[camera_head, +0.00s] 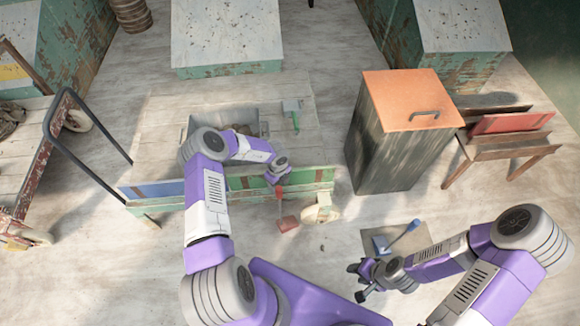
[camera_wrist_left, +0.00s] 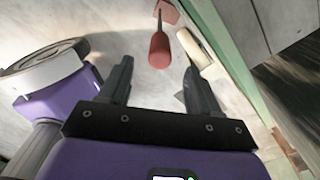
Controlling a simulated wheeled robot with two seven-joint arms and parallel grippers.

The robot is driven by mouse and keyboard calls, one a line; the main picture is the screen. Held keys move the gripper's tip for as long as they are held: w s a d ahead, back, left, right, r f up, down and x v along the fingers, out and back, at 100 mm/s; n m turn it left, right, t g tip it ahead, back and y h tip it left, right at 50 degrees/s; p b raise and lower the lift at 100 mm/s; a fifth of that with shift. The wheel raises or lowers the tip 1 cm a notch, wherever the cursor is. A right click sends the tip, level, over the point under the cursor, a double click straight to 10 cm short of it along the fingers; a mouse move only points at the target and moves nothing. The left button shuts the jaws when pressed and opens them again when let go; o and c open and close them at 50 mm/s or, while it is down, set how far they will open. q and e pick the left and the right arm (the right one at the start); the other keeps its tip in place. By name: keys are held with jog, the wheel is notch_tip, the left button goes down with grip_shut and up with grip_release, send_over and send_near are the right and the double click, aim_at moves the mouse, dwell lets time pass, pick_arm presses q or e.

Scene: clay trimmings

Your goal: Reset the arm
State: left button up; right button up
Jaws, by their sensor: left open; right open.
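My left gripper (camera_head: 279,172) hangs near the front edge of the bench with the blue and green front boards. In the left wrist view its two fingers (camera_wrist_left: 157,70) are apart, with nothing between them. A red-handled tool (camera_head: 279,195) is just below it in the head view. Its red handle (camera_wrist_left: 159,48) shows beyond the fingertips in the wrist view, with no visible contact. My right gripper (camera_head: 360,281) is low at the front right, with its fingers apart and no object seen in it. It is left of a blue-handled tool (camera_head: 405,235).
A grey tray (camera_head: 258,113) lies on the bench, partly hidden by my left arm. A green-handled scoop (camera_head: 294,118) lies beside it. A dark bin with an orange lid (camera_head: 395,98) stands right of the bench. A red-framed cart (camera_head: 35,170) is at left. Open floor lies between.

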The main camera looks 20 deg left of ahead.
pick_arm(q)
jog(key=shift+r, duration=0.1)
jog(key=m, duration=0.1)
jog(key=d+m, duration=0.1)
jog(key=m, duration=0.1)
jog(key=shift+s+r, duration=0.1)
jog(key=shift+r, duration=0.1)
jog(key=s+d+r+n+h+p, duration=0.1)
jog(key=s+d+r+n+h, duration=0.1)
jog(key=s+d+r+n, duration=0.3)
jog(key=s+d+r+n+h+p, duration=0.2)
jog(key=s+d+r+n, duration=0.2)
jog(key=s+d+n, duration=0.9)
jog(key=s+n, duration=0.3)
jog(key=n, duration=0.7)
jog(key=shift+r+t, duration=0.3)
jog(key=shift+r, duration=0.1)
